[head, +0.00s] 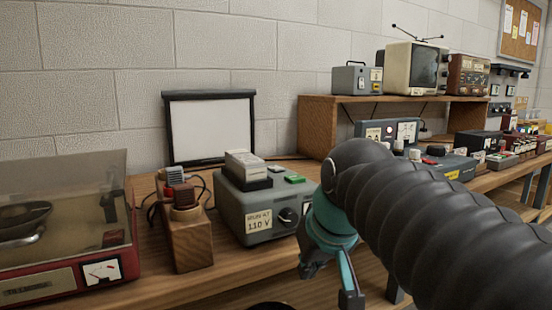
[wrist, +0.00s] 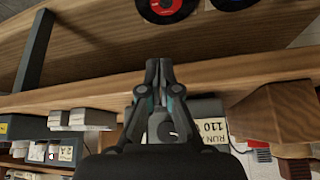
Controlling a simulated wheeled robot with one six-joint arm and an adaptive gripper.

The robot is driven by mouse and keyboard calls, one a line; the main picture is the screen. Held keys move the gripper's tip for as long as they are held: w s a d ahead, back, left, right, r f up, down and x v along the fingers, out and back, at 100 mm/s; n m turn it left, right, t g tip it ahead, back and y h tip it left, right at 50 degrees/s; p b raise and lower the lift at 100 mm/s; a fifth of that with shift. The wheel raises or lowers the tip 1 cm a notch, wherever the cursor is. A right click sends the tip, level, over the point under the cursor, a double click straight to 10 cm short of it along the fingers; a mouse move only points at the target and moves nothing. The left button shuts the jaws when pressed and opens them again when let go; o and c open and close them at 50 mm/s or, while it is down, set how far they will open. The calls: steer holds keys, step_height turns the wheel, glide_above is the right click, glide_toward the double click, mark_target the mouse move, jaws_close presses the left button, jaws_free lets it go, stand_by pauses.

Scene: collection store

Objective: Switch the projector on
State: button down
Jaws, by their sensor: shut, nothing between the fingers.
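A grey box (head: 258,210) with a label reading "RUN AT 110 V" stands on the bench in front of a small white screen (head: 210,127); it looks like the projector. A dark knob (head: 287,215) is on its front and a green button (head: 294,179) on top, beside a pale slab. My arm hides its right side in the head view. In the wrist view its label (wrist: 211,126) shows upside down, partly behind my gripper (wrist: 158,65). My gripper is shut and empty, in front of the bench edge and apart from the box.
A wooden block (head: 187,238) with plugs and cables stands just left of the box. A red record player (head: 72,280) with a clear lid is at far left. A wooden shelf (head: 318,127) with old sets is behind. Records (wrist: 166,9) lie below the bench.

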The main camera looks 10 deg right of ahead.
steer(key=w+r+n, duration=0.1)
steer(key=w+r, duration=0.4)
steer(key=r, duration=0.3)
steer(key=w+d+r+t+y, duration=0.1)
steer(key=w+r, duration=0.4)
steer(key=r, duration=0.3)
steer(key=w+d+r+n+b, duration=0.1)
steer(key=w+r, duration=0.4)
steer(key=r, duration=0.4)
steer(key=shift+w+n+y, duration=0.3)
steer(key=shift+w, duration=0.1)
steer(key=b, duration=0.4)
glide_above(276, 167)
steer(key=s, duration=0.2)
steer(key=f, duration=0.8)
steer(key=shift+d, duration=0.25)
step_height(276, 167, down, 2)
steer(key=shift+s+f+b, duration=0.1)
steer(key=shift+f+b, duration=0.15)
steer(key=shift+b, duration=0.35)
steer(key=shift+f+b, duration=0.3)
steer(key=shift+f, duration=0.4)
